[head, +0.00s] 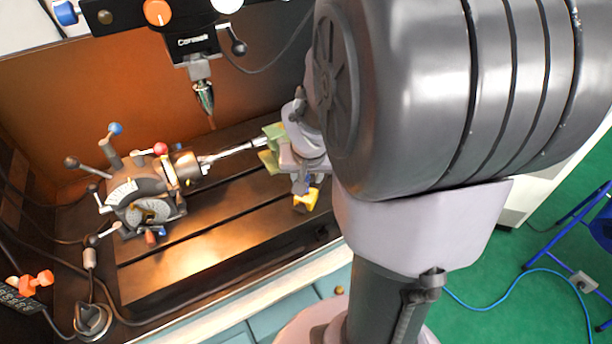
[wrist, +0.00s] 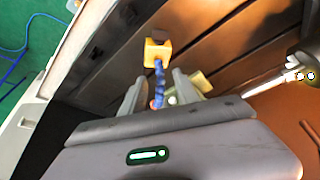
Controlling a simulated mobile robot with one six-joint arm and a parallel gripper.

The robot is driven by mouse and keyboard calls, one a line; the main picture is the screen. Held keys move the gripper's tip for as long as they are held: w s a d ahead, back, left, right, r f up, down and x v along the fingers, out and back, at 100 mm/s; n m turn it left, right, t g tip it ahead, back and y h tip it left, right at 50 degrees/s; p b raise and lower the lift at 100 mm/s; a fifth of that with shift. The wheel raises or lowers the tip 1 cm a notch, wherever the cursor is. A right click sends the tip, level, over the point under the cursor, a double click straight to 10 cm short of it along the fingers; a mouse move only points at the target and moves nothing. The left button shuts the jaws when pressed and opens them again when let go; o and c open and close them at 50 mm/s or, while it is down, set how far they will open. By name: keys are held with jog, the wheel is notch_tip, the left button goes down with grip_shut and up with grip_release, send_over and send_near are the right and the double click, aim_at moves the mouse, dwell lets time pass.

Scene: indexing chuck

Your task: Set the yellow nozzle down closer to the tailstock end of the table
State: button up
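The yellow nozzle (head: 307,198) shows as a yellow block on the table, just below my gripper (head: 300,172) in the head view. In the wrist view the yellow block (wrist: 157,52) sits beyond my fingertips, with a blue jointed hose running from it toward the gap between them. My gripper (wrist: 158,78) looks open, with space visible on both sides of the hose. An orange-red tip shows low between the fingers. A pale green block (head: 270,150), probably the tailstock, stands left of my gripper and is partly hidden by it.
The indexing chuck (head: 145,195) with several levers stands at the table's left, a bright rod (head: 232,152) reaching from it toward the green block. A pointed spindle tool (head: 205,98) hangs above. The slotted table (head: 205,245) is clear at front middle.

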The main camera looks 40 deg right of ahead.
jog(key=p+v, duration=0.2)
jog(key=v, duration=0.4)
jog(key=s+a+r+n+t+y, duration=0.1)
jog(key=s+a+r, duration=0.3)
jog(key=a, duration=0.8)
jog(key=s+a+r+n+t+y, duration=0.1)
jog(key=s+a+r+n+y, duration=0.2)
jog(key=a, duration=0.9)
jog(key=shift+s+a+r+y, duration=0.25)
jog(key=shift+s+r+y, duration=0.15)
jog(key=shift+s+r, duration=0.55)
jog(key=shift+d, duration=0.2)
